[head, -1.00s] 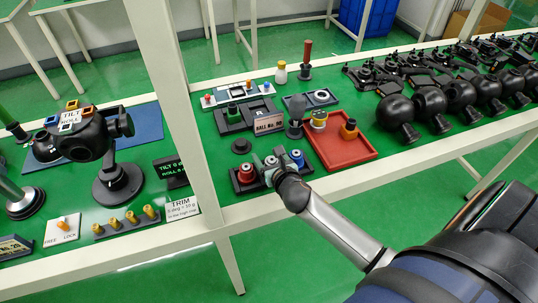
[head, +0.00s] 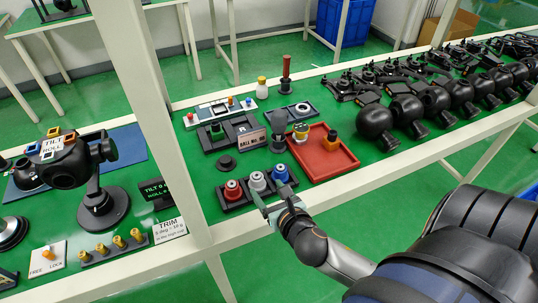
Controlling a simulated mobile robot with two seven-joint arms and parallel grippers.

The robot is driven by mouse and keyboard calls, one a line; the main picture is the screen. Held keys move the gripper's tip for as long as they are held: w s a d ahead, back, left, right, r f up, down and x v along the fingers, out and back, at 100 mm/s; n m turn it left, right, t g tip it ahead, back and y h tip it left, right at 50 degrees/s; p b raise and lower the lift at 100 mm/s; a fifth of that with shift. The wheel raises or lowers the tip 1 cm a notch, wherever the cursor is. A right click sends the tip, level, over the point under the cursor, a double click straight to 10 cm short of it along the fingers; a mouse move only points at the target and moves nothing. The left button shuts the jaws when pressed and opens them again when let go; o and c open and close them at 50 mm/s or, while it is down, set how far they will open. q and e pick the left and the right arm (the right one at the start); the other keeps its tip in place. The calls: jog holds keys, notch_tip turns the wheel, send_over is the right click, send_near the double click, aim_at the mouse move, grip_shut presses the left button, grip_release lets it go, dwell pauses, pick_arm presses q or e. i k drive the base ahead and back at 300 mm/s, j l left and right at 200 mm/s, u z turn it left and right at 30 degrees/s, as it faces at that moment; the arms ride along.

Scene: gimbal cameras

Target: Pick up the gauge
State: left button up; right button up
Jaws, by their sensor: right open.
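No item carries a readable gauge label, so I cannot tell for sure which thing is the gauge. A black rack (head: 222,206) near the front of the green bench holds a red-topped (head: 233,189), a grey-topped (head: 257,181) and a blue-topped (head: 280,174) piece in a row. My right gripper (head: 271,200) is open and appears empty just in front of this rack, over the bench's front edge. All three pieces show, apart from the jaws. My left gripper is not in view.
A dark stand (head: 278,143) is beside a "BALL No." sign (head: 250,141). A white post (head: 165,140) rises left of the rack. Black round units (head: 375,118) line the right.

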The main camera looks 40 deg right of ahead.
aim_at(300, 136)
jog(key=z, duration=1.45)
